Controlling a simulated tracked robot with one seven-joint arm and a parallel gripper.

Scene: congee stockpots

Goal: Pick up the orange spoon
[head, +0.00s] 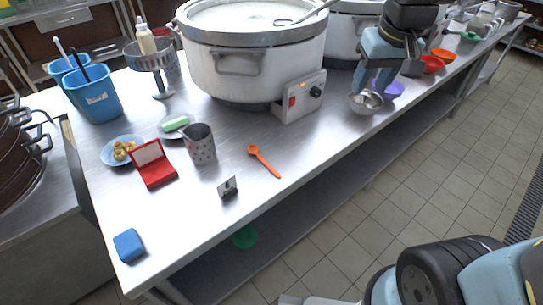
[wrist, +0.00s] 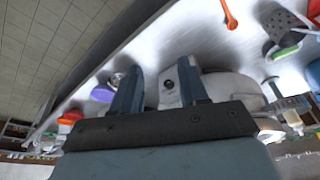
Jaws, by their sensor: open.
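The orange spoon (head: 254,150) lies flat on the metal table, right of the grey dotted cup, its handle pointing toward the front edge. In the wrist view the spoon (wrist: 231,19) shows at the top, partly cut off by the frame edge. My gripper (head: 371,82) is at the upper right in the head view, above the metal bowls and well to the right of the spoon. Its two fingers stand apart and empty in the wrist view (wrist: 158,82).
A big stockpot (head: 255,65) with a control box (head: 302,97) stands behind the spoon. The dotted cup (head: 200,145), a small sign stand (head: 228,189) and a red open case (head: 153,166) are left of it. A metal bowl (head: 366,103) and purple bowl (head: 392,90) stand at right.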

